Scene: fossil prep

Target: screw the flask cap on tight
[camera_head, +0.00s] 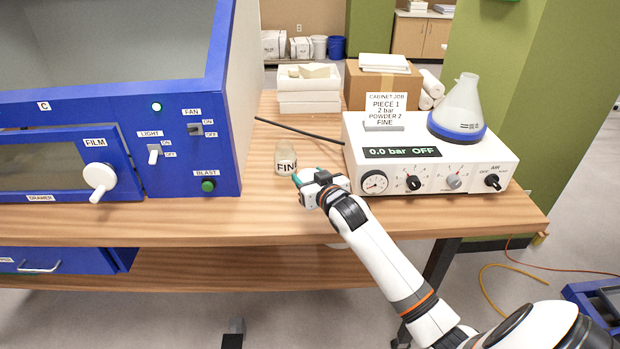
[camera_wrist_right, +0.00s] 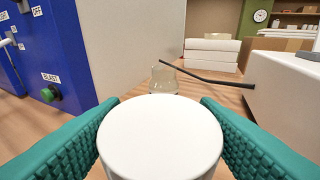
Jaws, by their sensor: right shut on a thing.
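My right gripper (camera_head: 304,176) is low over the front of the bench, in front of a clear glass jar labelled "FIN…" (camera_head: 286,159). Its teal fingers are shut on a white round cap (camera_wrist_right: 160,138), whose flat top fills the lower middle of the right wrist view. The fingers hide its sides, and I cannot tell whether its underside touches anything. The glass jar also shows beyond the cap in the right wrist view (camera_wrist_right: 163,79), apart from it. A conical flask (camera_head: 461,105) with a blue band stands upright on the white control unit. My left gripper is not in view.
The white control unit (camera_head: 425,136) reads "0.0 bar OFF" and stands right of my gripper. The blue cabinet (camera_head: 222,100) stands on the left. A black hose (camera_head: 295,130) crosses behind the jar. White blocks (camera_head: 309,96) and a cardboard box (camera_head: 375,84) are at the back.

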